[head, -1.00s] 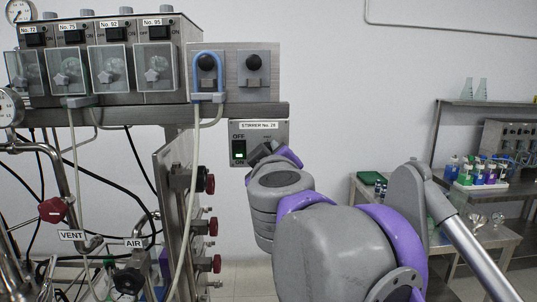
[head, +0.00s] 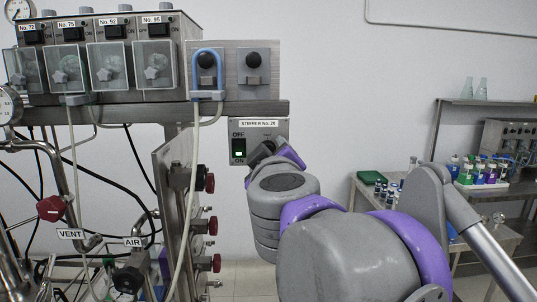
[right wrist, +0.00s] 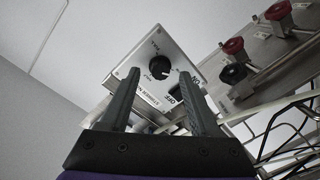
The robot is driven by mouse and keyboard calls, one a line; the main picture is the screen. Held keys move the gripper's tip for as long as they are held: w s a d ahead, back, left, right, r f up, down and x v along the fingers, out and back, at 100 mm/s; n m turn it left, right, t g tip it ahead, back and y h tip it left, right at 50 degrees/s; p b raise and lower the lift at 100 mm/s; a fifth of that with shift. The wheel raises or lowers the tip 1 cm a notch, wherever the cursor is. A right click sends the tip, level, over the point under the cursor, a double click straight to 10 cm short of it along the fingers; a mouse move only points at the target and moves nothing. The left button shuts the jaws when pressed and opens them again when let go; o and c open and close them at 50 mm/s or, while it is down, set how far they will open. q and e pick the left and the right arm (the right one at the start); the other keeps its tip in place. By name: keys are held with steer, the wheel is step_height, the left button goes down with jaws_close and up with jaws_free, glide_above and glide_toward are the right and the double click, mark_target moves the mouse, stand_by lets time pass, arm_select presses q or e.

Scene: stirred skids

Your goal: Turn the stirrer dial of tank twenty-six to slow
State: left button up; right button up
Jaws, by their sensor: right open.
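The stirrer box (head: 258,129) is a grey panel under the shelf, with a label that seems to read Stirrer No. 26. My right gripper (head: 270,151) is in front of the box's lower right and hides most of the dial in the head view. In the wrist view the right gripper (right wrist: 158,80) is open, its fingers either side of the dial; contact cannot be told. My left gripper is not in view.
Several numbered control boxes (head: 105,29) with clear covers stand on the shelf (head: 150,113) above left. Red-knobbed valves (head: 209,183) and pipes lie below left. A bench with bottles (head: 486,172) stands far right.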

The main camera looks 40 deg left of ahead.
steer(key=b+v, duration=0.1)
steer(key=v, duration=0.8)
steer(key=shift+d, duration=0.1)
